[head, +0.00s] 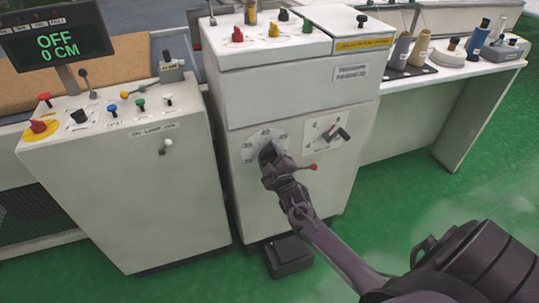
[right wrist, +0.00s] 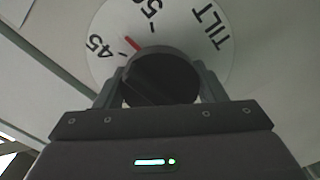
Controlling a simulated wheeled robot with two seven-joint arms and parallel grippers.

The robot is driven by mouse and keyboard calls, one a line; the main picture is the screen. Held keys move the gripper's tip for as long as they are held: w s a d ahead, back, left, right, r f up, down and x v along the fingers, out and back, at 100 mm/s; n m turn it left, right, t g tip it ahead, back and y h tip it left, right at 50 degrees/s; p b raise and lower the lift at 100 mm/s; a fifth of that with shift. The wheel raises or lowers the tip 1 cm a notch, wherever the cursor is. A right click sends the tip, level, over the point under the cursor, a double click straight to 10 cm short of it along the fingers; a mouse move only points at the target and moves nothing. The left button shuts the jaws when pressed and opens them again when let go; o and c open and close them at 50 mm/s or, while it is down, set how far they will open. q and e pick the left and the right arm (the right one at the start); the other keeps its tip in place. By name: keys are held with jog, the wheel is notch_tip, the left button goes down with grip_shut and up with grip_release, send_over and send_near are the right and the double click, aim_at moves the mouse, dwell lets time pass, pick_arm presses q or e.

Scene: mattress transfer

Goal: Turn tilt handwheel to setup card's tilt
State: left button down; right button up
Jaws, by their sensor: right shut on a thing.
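The tilt handwheel is a dark round knob (right wrist: 162,76) in front of a white dial (right wrist: 205,62) marked TILT, with 45 and 50 readable in the right wrist view. Its red pointer (right wrist: 130,43) lies between the 45 and 50 marks. My right gripper (right wrist: 160,88) is shut on the knob, one finger on each side. In the head view the right gripper (head: 268,153) reaches the dial (head: 248,151) on the front of the middle cabinet (head: 290,95) and hides the knob. My left gripper is out of view. I cannot make out a setup card.
A second dial plate (head: 326,130) with a dark lever is right of the tilt dial, near a red-tipped lever (head: 313,167). A left console (head: 110,170) carries knobs and a display (head: 55,38) reading OFF, 0 CM.

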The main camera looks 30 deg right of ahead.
jog(key=m, duration=0.2)
jog(key=shift+m, duration=0.4)
jog(key=shift+f+m+p, duration=0.1)
jog(key=shift+m+p, duration=0.3)
jog(key=shift+m, duration=1.4)
jog(key=o, duration=1)
jog(key=v, duration=0.8)
jog(key=shift+w, duration=0.1)
